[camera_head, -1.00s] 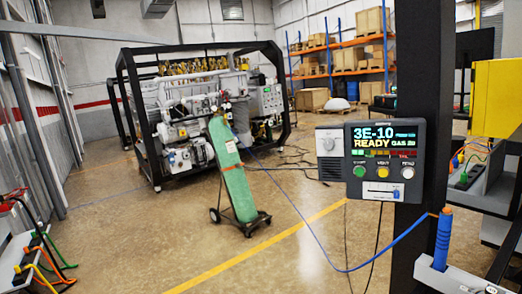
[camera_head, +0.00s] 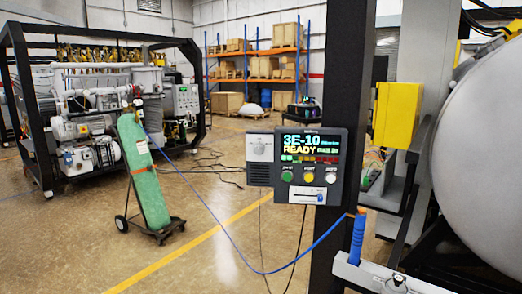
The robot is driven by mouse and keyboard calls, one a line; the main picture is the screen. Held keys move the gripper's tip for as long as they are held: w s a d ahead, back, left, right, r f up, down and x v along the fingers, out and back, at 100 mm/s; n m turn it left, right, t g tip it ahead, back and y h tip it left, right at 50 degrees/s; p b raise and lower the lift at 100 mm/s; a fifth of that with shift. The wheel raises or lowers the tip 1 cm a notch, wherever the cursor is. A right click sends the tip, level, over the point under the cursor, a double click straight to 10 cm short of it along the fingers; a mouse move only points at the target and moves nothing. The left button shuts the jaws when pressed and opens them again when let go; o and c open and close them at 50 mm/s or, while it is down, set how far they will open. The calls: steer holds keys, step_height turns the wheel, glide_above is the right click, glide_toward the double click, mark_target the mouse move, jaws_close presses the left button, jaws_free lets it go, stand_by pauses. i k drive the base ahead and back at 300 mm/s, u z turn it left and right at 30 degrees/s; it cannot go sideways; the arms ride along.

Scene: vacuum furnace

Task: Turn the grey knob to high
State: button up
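The grey knob (camera_head: 259,149) is a small round dial on a light grey plate. It sits at the left side of a dark control panel (camera_head: 309,196) fixed to a black post. The panel's screen (camera_head: 311,146) reads 3E-10 and READY. Below the screen are a green, a yellow and a white button, and a slider under them. The knob's pointer is too small to read, so its setting cannot be told. My gripper does not show in this view, and nothing touches the knob.
The black post (camera_head: 346,75) stands right behind the panel. A blue-handled probe (camera_head: 357,238) with a blue cable stands below right. A large grey tank (camera_head: 488,150) fills the right edge. A green gas cylinder (camera_head: 144,173) on a cart stands left. Open floor lies between.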

mark_target(259, 148)
steer(key=u, duration=0.2)
steer(key=i, duration=0.9)
steer(key=z, duration=0.2)
